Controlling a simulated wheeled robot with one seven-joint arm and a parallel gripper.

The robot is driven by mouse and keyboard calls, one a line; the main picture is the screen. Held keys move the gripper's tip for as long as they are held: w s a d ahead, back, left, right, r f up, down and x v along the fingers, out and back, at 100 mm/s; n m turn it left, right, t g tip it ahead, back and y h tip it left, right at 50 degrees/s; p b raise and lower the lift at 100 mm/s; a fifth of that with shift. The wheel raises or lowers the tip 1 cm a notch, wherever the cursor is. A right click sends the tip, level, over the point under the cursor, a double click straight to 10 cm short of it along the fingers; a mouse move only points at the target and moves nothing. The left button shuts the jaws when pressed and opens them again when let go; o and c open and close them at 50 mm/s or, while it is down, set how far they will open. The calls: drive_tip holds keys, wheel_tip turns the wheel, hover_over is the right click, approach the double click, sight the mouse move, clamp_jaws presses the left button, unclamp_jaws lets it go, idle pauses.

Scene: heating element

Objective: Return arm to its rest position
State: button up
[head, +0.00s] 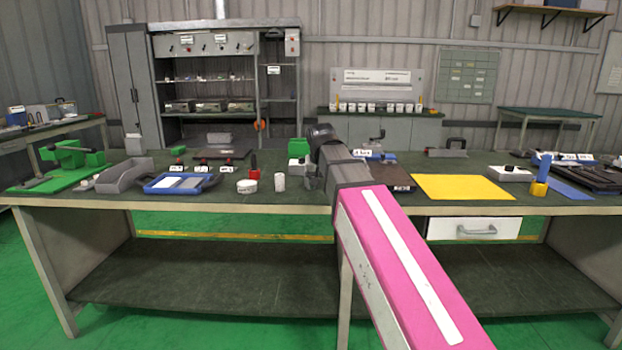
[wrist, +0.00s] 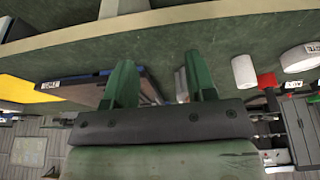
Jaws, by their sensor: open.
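My gripper (wrist: 160,64) shows in the wrist view with its two green fingers spread apart. Nothing is held between them. The wrist picture is upside down, with the workbench surface (wrist: 215,42) spanning the view beyond the fingertips. In the head view my pink arm reaches forward over the front edge of the workbench (head: 290,208). The end of the arm is above the middle of the bench, and the fingers are mostly hidden behind it.
Left of the arm are a white cup (head: 280,182), a white roll (head: 247,186), a blue tray (head: 150,188) and a grey bin (head: 122,178). Right are a yellow mat (head: 462,188) and a blue-and-yellow item (head: 541,178). A white drawer (head: 474,229) hangs under the bench.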

drive_tip(key=s+d+f+g, duration=0.1)
drive_tip(key=s+d+f, duration=0.4)
drive_tip(key=f, duration=0.7)
drive_tip(key=s+d+f+g, duration=0.1)
drive_tip(key=s+d+f, duration=0.4)
drive_tip(key=f, duration=0.8)
drive_tip(key=s+d+f+g, duration=0.1)
drive_tip(key=s+d+f, duration=0.4)
drive_tip(key=f, duration=0.8)
drive_tip(key=shift+d+g, duration=0.4)
